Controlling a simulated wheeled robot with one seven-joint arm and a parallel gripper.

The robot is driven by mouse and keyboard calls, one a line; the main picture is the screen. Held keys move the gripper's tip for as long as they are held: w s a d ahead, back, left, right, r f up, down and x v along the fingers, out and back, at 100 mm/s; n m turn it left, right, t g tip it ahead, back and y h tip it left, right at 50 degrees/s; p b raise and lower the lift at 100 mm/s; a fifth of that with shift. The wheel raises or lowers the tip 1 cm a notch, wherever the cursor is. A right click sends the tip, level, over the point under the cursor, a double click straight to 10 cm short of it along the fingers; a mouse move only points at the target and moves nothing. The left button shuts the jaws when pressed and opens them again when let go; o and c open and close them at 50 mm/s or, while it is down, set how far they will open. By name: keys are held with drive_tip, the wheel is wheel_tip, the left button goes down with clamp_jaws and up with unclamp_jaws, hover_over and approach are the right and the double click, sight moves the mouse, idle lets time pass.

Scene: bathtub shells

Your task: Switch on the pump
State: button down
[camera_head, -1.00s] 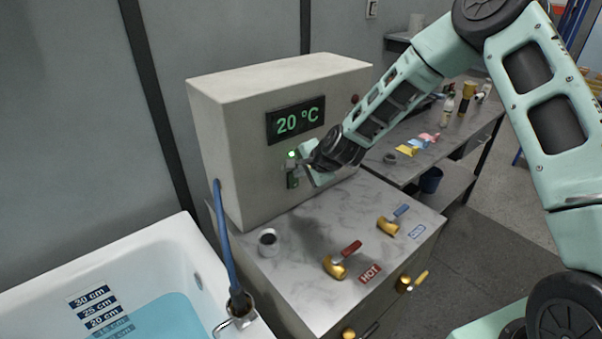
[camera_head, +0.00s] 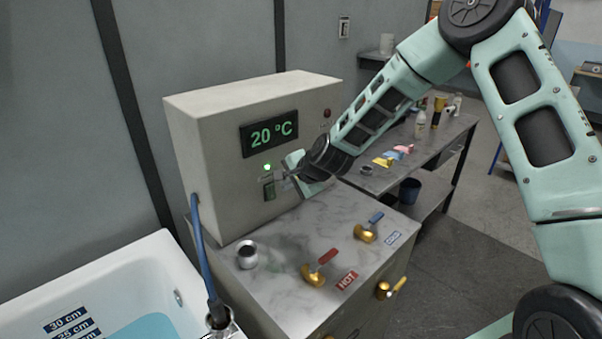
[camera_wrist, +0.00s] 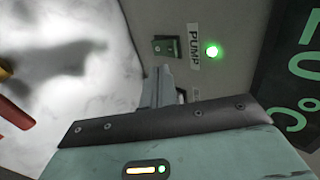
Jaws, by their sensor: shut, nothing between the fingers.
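The pump unit is a beige box (camera_head: 225,185) on a marble-topped cabinet, with a display (camera_head: 269,134) reading 20 °C. The green pump switch (camera_head: 269,189) is on its front, below a lit green lamp (camera_head: 267,167). In the wrist view the switch (camera_wrist: 166,47) sits beside a PUMP label (camera_wrist: 194,45) and the glowing lamp (camera_wrist: 212,51). My gripper (camera_head: 285,180) is shut and empty, just right of the switch. In the wrist view its fingertips (camera_wrist: 162,72) are close to the switch; a small gap shows between them.
Red-handled HOT (camera_head: 318,268) and blue-handled (camera_head: 368,228) valves and a small metal cup (camera_head: 247,255) stand on the cabinet top. A bathtub (camera_head: 140,270) with water is at left. A side table (camera_head: 425,155) with bottles is behind my arm.

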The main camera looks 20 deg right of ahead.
drive_tip(key=w+r+b+v, duration=0.1)
drive_tip(key=b+v, duration=0.1)
drive_tip(key=v, duration=0.6)
drive_tip(key=shift+a, duration=0.3)
